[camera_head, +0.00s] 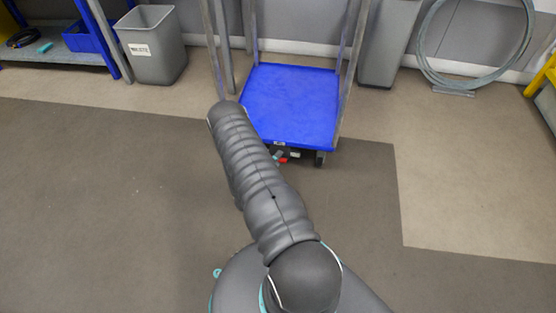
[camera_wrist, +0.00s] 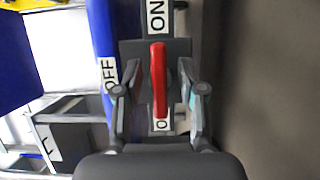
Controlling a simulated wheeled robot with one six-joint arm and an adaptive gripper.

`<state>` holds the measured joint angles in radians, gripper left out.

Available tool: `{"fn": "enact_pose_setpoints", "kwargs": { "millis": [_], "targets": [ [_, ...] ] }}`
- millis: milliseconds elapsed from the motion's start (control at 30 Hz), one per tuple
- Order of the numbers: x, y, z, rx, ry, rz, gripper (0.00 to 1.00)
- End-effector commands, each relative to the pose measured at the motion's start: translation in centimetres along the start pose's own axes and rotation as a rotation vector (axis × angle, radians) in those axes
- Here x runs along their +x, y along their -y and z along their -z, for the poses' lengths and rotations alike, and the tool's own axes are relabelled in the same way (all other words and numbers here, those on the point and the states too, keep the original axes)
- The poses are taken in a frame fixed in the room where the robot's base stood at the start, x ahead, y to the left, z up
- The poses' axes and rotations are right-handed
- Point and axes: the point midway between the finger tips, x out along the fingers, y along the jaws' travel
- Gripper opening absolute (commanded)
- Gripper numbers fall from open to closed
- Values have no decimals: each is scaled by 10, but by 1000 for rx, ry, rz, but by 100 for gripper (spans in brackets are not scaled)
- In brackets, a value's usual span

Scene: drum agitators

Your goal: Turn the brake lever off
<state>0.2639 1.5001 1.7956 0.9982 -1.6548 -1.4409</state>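The red brake lever (camera_wrist: 158,80) lies lengthwise on a dark grey mount in the wrist view. My gripper (camera_wrist: 160,89) is open, with one finger on each side of the lever and a visible gap on both sides. An ON label (camera_wrist: 156,16) is beyond the lever's far end. An OFF label (camera_wrist: 108,75) is to its left, and another label at its near end is partly hidden. In the head view, a small red part (camera_head: 283,160) shows under the front edge of the blue cart (camera_head: 290,105); my arm hides most of the gripper there.
The cart has upright metal posts and a caster at its front right. A grey bin (camera_head: 152,45) stands at the back left, and a coiled hose (camera_head: 474,85) is at the back right. The floor in front of the cart is clear.

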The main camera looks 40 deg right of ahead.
Motion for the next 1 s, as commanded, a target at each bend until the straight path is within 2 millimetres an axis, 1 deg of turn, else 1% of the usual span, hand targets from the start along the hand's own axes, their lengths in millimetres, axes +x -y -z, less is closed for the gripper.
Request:
{"fn": "enact_pose_setpoints", "kwargs": {
  "millis": [200, 267, 300, 367, 767, 1000],
  "targets": [
    [0, 0, 0, 0, 0, 0, 40],
    [0, 0, 0, 0, 0, 0, 25],
    [0, 0, 0, 0, 0, 0, 15],
    [0, 0, 0, 0, 0, 0, 0],
    [0, 0, 0, 26, 0, 11, 0],
    [0, -1, 0, 142, 1, 59, 0]
  ]
}}
